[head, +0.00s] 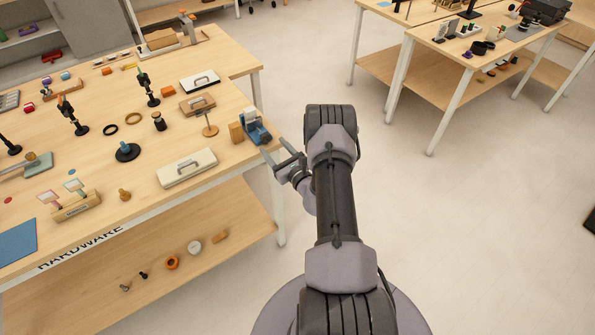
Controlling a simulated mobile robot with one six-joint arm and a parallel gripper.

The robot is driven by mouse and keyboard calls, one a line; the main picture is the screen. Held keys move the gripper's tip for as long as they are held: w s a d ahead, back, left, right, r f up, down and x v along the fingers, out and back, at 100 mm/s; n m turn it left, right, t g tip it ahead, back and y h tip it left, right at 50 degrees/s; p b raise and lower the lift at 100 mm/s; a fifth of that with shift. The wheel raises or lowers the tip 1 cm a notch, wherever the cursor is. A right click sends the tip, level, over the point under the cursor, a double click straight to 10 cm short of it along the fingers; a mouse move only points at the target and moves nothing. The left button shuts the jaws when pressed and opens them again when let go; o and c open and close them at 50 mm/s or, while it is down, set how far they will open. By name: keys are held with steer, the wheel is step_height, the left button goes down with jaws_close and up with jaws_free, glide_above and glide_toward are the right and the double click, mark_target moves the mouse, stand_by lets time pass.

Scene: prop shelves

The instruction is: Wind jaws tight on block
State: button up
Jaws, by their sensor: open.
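A small blue vise (257,131) stands at the right edge of the hardware table. A wooden block (236,132) is at its left side, touching or very close. I cannot tell whether the block sits between the vise jaws, and the vise's handle or screw is not clear at this size. My gripper (272,149) is open and empty, just off the table's right edge. Its fingers point left toward the near side of the vise, close to it. I cannot tell whether they touch it.
The hardware table (225,165) holds many other props, with a lower shelf (215,255) beneath. Open floor (420,230) lies to the right.

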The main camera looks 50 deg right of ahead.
steer(key=s+a+m+b, duration=0.3)
steer(key=s+m+b, duration=0.4)
steer(key=s, duration=0.7)
steer(key=shift+a+b, duration=0.15)
steer(key=shift+b, duration=0.9)
steer(key=shift+w, duration=0.1)
steer(key=n, duration=0.6)
glide_toward(267, 139)
steer(key=x, duration=0.8)
steer(key=shift+w+b, duration=0.1)
steer(key=shift+b, duration=0.25)
